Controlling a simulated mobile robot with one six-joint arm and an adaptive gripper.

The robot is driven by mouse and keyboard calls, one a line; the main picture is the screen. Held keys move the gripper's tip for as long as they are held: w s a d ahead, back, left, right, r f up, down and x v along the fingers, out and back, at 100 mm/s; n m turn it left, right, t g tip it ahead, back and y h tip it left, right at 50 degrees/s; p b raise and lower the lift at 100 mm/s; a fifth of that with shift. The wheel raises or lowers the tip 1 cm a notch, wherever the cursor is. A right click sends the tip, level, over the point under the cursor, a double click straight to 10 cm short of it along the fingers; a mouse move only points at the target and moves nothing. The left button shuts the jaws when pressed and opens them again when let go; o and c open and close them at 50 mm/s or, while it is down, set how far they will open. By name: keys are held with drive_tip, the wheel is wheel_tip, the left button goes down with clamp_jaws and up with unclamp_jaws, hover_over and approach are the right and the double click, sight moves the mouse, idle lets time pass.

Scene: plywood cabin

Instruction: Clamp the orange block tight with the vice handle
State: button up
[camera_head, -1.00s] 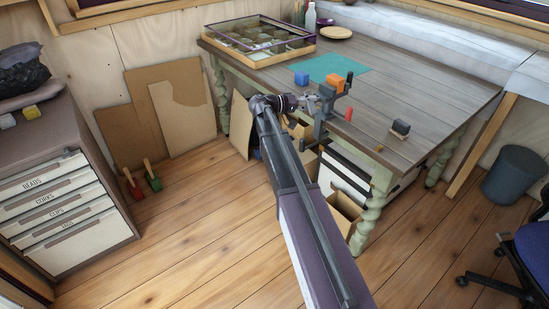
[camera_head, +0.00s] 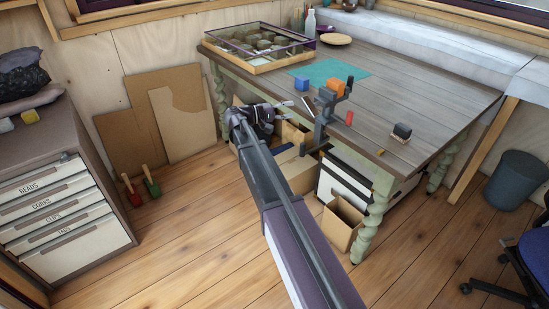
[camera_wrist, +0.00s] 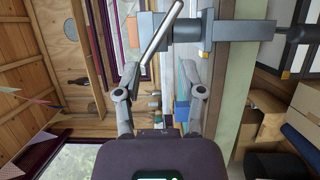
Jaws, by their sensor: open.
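The grey vice (camera_head: 322,118) is fixed at the near edge of the workbench. The orange block (camera_head: 336,87) sits at the top of the vice, partly hidden by it; I cannot tell whether the jaws touch it. The vice handle, a slanted silver bar (camera_head: 308,104), is on the vice's left side. In the wrist view the handle (camera_wrist: 162,30) slants ahead of the fingertips, next to the vice body (camera_wrist: 210,32). My gripper (camera_head: 293,108) is left of the handle, apart from it. In the wrist view my gripper (camera_wrist: 160,75) is open, with nothing between its fingers.
On the workbench (camera_head: 430,95) are a blue block (camera_head: 301,83), a red piece (camera_head: 349,118), a dark block (camera_head: 402,131), a green mat (camera_head: 330,70) and a glass-topped case (camera_head: 258,45). Cardboard boxes (camera_head: 342,222) stand below.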

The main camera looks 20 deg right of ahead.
drive_tip(key=a, duration=0.5)
drive_tip(key=s+a+f+n+y+p, duration=0.1)
drive_tip(key=s+f+y+p, duration=0.1)
drive_tip(key=s+y+p, duration=1.1)
drive_tip(key=s+a+r+y+p, duration=0.2)
drive_tip(key=s+a+p, duration=0.4)
drive_tip(key=s, duration=0.4)
drive_tip(key=shift+s+a+r+t+y, duration=0.15)
drive_tip(key=shift+s+r+t+y, duration=0.25)
drive_tip(key=shift+y, duration=0.2)
drive_tip(key=shift+s+a+f+y, duration=0.15)
drive_tip(key=shift+s+a+y, duration=0.75)
drive_tip(key=shift+s+a, duration=0.3)
